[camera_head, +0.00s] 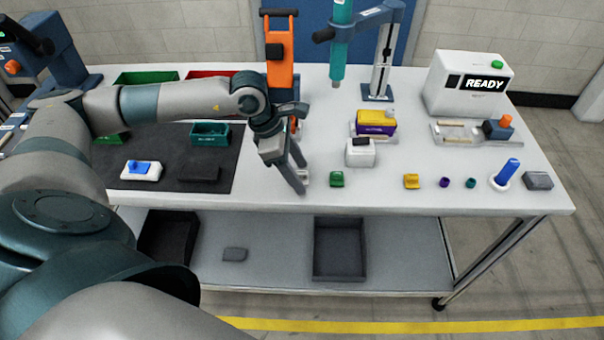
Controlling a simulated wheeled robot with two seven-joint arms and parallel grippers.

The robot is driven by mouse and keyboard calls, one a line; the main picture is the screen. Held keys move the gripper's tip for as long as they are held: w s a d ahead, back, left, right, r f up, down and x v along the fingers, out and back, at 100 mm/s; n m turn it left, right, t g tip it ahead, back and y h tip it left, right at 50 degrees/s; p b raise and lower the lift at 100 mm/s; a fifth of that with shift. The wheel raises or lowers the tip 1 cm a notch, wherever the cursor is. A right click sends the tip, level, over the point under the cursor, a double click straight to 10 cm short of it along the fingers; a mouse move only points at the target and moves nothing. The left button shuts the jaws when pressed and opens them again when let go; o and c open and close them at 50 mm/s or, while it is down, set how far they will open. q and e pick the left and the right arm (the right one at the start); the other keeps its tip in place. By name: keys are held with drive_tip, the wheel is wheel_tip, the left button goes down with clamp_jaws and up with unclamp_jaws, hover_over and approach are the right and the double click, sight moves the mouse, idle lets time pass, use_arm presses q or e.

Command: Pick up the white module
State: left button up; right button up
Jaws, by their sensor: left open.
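A white block with a black top (360,154) stands upright near the middle of the white table (450,185). Another white piece with a blue part on top (141,170) lies on the dark mat at the left. My left gripper (301,178) points down over the table, left of the black-topped block and apart from it. Its fingers are open. A small pale object shows at the fingertips, mostly hidden by them, and I cannot tell what it is. My right gripper is not in view.
A purple and yellow module (376,122) stands behind the black-topped block. An orange tool (280,55) and a teal press tool (340,45) rise at the back.

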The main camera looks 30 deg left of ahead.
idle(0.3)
use_arm(q)
drive_tip(key=shift+c, duration=0.6)
drive_tip(key=c, duration=1)
drive_tip(key=shift+r, duration=0.1)
